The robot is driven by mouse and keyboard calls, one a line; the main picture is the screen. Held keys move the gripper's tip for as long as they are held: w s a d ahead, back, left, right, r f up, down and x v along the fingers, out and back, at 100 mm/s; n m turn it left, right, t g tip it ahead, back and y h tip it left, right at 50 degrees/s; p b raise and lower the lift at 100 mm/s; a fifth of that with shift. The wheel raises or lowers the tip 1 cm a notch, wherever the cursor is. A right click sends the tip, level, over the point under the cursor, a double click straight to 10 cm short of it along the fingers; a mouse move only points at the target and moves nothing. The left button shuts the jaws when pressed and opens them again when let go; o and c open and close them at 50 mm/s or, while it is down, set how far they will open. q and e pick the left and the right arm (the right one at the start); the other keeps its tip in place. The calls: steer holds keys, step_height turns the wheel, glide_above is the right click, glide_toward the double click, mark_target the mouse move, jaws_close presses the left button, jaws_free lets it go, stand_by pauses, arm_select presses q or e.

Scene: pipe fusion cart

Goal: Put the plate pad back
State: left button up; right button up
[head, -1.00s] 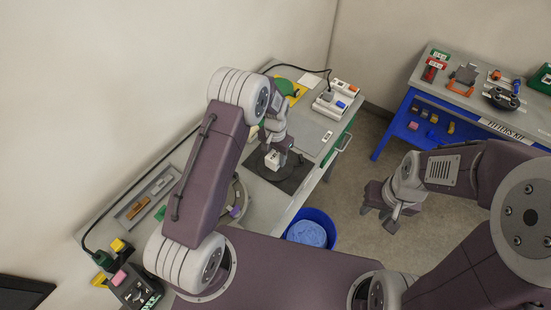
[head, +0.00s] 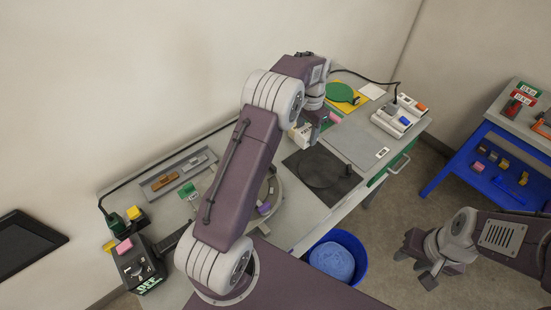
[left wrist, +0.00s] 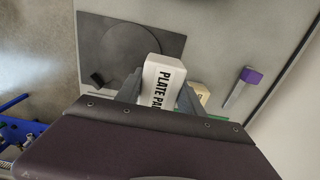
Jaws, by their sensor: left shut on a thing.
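The plate pad (left wrist: 162,82) is a white block with black lettering. My left gripper (left wrist: 158,94) is shut on it, one finger on each side. In the head view the pad (head: 300,132) is partly covered by the gripper, above the bench just behind the dark square mat (head: 345,190). The mat (left wrist: 172,47) also shows in the left wrist view, with a round dark plate on it and a small dark knob at the plate's edge. My right gripper (head: 429,279) hangs over the floor, away from the bench; its finger gap is unclear.
A pink block (head: 335,117), a green disc (head: 339,92) and a white switch unit (head: 399,117) are at the bench's back. A purple-handled tool (left wrist: 250,77) lies nearby. A blue tub (head: 357,246) stands below the front edge.

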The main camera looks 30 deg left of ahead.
arm_select(q)
steer(key=shift+s+a, duration=0.1)
steer(key=shift+a, duration=0.15)
steer(key=a+f+p, duration=0.1)
steer(key=a+f, duration=0.1)
steer(key=a, duration=0.1)
steer(key=a+f+p, duration=0.1)
steer(key=a+f, duration=0.1)
steer(key=a, duration=0.2)
steer(key=a+f, duration=0.3)
steer(key=a, duration=0.1)
steer(key=shift+a+p, duration=0.25)
steer(key=shift+p, duration=0.15)
step_height(320, 180, down, 4)
steer(key=shift+s+d+r+p, duration=0.1)
steer(key=shift+r+p, duration=0.05)
steer(key=shift+p, duration=0.45)
steer(key=shift+f, duration=0.35)
steer(key=o, duration=1.3)
